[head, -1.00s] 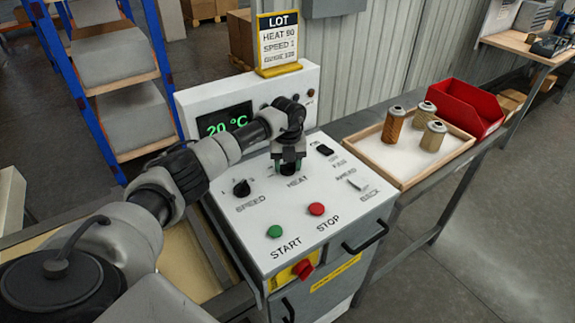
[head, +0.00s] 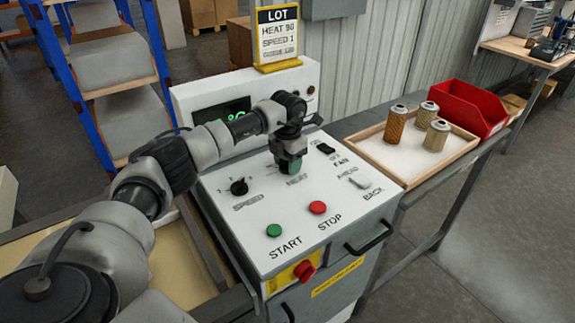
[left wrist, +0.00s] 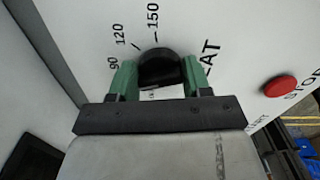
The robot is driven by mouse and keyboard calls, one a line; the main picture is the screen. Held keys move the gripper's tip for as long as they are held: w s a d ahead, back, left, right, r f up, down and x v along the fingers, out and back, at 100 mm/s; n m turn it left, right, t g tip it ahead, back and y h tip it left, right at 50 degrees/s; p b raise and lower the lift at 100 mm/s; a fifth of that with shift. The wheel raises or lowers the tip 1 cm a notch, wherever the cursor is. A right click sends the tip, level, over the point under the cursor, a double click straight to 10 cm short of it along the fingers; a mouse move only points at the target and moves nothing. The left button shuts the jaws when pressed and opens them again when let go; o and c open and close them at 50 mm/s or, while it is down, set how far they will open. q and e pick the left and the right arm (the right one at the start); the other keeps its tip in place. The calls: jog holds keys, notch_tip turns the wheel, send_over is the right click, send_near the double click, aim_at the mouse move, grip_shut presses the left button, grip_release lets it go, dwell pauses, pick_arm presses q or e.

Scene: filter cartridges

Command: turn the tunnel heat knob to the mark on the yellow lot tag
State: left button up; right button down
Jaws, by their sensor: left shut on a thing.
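The black heat knob (left wrist: 158,68) sits on the white control panel (head: 240,215) above the HEAT label. My left gripper (head: 291,165) reaches down over it, and its green fingers (left wrist: 160,78) are shut on the knob's two sides. The marks 90, 120 and 150 show beside the knob in the left wrist view; I cannot tell which one its pointer faces. In the head view the gripper hides the knob. The yellow lot tag (head: 278,40) stands on top of the panel's back box and reads HEAT 90, SPEED 1; its last line is blurred. My right gripper is not in view.
The speed knob (head: 239,187), green START button (head: 274,230), red STOP button (head: 317,207) and two switches surround the heat knob. My arm partly covers the display (head: 222,112). A tray (head: 398,175) with cartridges and a red bin (head: 468,106) stand to the right.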

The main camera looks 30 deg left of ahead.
aim_at(287, 161)
pick_arm(q)
jog(key=shift+m+b, duration=0.5)
jog(key=shift+m, duration=1.3)
jog(key=shift+r, duration=0.1)
jog(key=o, duration=0.9)
notch_tip(287, 161, up, 10)
jog(key=shift+r+b, duration=0.1)
jog(key=shift+b, duration=0.7)
jog(key=shift+r, duration=0.25)
jog(key=shift+r, duration=0.1)
